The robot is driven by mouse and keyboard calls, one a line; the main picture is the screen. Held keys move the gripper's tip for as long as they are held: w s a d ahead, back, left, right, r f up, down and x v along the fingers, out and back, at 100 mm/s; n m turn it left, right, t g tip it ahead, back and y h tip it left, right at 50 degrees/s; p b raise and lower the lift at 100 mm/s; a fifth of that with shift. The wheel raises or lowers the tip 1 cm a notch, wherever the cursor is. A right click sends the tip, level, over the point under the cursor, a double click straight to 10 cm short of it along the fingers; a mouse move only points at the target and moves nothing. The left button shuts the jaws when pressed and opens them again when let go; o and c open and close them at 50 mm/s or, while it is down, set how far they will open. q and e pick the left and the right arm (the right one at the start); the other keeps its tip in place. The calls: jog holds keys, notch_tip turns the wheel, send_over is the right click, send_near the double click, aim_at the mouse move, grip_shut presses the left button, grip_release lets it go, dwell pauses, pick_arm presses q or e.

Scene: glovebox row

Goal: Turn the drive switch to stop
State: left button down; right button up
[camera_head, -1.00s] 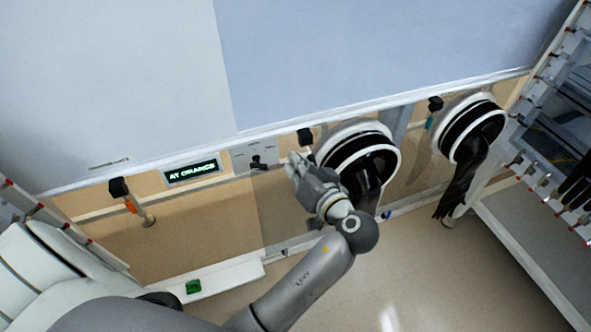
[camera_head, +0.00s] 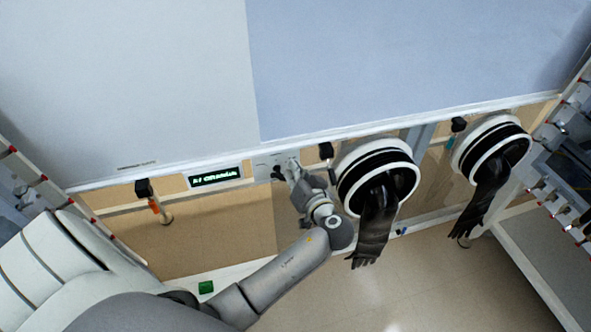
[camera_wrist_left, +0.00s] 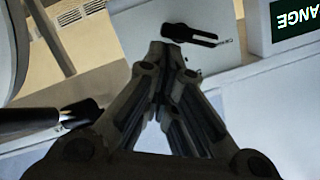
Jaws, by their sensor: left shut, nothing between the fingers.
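The drive switch (camera_head: 277,173) is a black knob on a small grey plate (camera_head: 263,164), right of the lit display. Its plate markings are too small to read. In the left wrist view the knob (camera_wrist_left: 190,34) lies as a black bar just beyond the fingertips. My left gripper (camera_head: 293,164) is in front of the plate's right part, close beside the knob, with its fingers shut and empty. In the left wrist view the shut fingers (camera_wrist_left: 163,52) point at the knob; whether they touch it I cannot tell. My right gripper is not in view.
Two round glove ports (camera_head: 345,165) (camera_head: 463,158) with hanging black gloves (camera_head: 376,225) are to the right. Black knobs (camera_head: 326,150) sit along the rail.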

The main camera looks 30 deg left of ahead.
pick_arm(q)
jog(key=shift+f, duration=0.1)
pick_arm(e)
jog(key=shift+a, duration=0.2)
pick_arm(q)
jog(key=shift+f+m, duration=0.2)
jog(key=shift+m, duration=0.1)
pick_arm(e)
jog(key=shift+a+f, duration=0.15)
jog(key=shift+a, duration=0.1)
